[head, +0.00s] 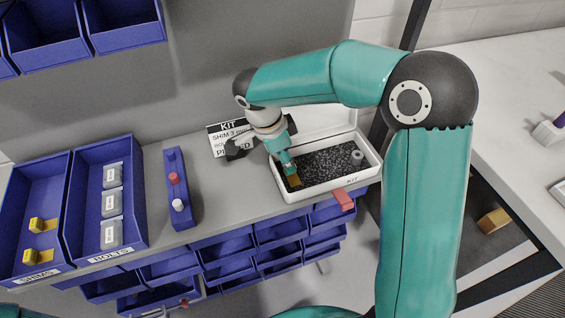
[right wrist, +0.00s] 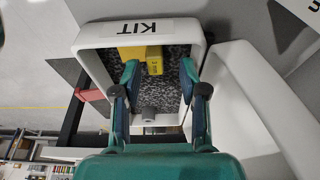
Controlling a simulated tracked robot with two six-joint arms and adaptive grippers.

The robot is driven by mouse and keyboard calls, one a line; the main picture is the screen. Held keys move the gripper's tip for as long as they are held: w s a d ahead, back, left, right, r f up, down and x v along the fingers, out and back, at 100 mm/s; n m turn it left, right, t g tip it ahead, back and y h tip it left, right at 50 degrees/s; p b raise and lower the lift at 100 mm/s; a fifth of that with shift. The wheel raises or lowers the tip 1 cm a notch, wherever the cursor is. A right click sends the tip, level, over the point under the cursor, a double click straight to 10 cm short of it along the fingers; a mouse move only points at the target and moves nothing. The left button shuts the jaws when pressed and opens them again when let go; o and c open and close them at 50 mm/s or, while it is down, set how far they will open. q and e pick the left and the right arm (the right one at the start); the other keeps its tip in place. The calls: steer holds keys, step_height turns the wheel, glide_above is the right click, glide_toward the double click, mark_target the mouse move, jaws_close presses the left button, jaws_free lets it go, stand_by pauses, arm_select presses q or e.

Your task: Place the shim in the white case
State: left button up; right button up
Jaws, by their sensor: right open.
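The white case (head: 318,187) stands open on the bench, with dark speckled lining and a KIT label on its front wall; it also shows in the right wrist view (right wrist: 195,50). A yellow shim (right wrist: 154,60) marked 3 mm is inside it near the labelled wall, and shows in the head view (head: 294,181) below my fingers. My right gripper (right wrist: 160,75) is open inside the case, with a finger on each side of the shim and gaps visible. A grey cylindrical part (head: 357,157) stands in the case's right side. My left gripper is not in view.
A SHIMS bin (head: 12,232) holds yellow shims (head: 40,256). A BOLTS bin (head: 138,215) holds grey labelled parts. A blue rack (head: 172,160) has red and white knobs. A red tab (head: 343,199) sticks out in front. Bare bench lies left of the case.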

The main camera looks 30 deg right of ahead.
steer(key=v, duration=0.9)
steer(key=shift+r+p, duration=0.3)
steer(key=shift+r, duration=0.15)
steer(key=shift+s, duration=0.1)
